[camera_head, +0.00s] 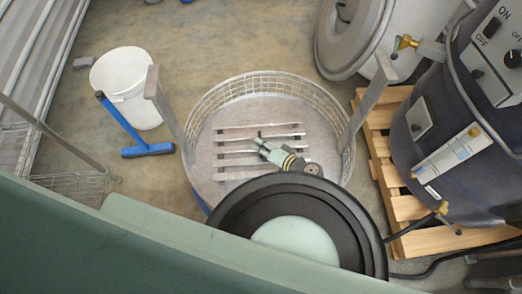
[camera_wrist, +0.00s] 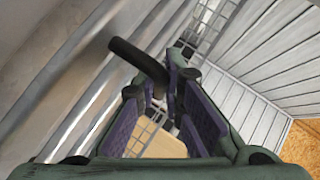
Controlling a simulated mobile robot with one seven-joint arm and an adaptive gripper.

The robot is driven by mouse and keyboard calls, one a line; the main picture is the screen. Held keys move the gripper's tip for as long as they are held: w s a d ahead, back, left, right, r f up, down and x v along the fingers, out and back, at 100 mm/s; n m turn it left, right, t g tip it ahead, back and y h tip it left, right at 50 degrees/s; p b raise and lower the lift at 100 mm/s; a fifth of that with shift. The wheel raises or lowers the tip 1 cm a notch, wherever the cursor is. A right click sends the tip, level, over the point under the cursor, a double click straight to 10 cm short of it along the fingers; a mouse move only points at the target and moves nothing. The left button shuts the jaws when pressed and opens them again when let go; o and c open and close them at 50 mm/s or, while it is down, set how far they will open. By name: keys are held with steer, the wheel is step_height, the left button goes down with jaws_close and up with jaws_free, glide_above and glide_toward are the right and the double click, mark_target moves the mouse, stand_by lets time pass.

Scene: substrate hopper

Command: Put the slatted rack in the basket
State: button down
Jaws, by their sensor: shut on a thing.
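The slatted rack (camera_head: 235,152), several pale grey bars, shows inside the outline of the round basket (camera_head: 196,180) in the head view. The basket has a wire-mesh rim and two upright grey posts. My gripper (camera_head: 258,143) is over the rack's middle and shut on it. The wrist view shows purple-padded fingers (camera_wrist: 166,84) at a dark rod (camera_wrist: 135,56), with grey bars (camera_wrist: 75,110) close on the left. I cannot tell whether the rack touches the basket floor. My arm hides the basket's near side.
A white bucket (camera_head: 128,85) and a blue squeegee (camera_head: 147,150) stand left of the basket. A dark vessel (camera_head: 430,150) on a wooden pallet (camera_head: 408,208) stands right. A grey round lid (camera_head: 350,35) is behind. Open floor (camera_head: 235,45) lies beyond the basket.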

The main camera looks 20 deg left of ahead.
steer(key=shift+f, duration=2.05)
steer(key=shift+f, duration=0.2)
steer(key=c, duration=1.7)
jaws_free()
steer(key=shift+r, duration=0.2)
steer(key=p+v, duration=0.3)
steer(key=v, duration=0.7)
steer(key=shift+d+r, duration=0.1)
steer(key=shift+d, duration=0.1)
steer(key=shift+p+v, duration=0.35)
steer(key=shift+v, duration=0.45)
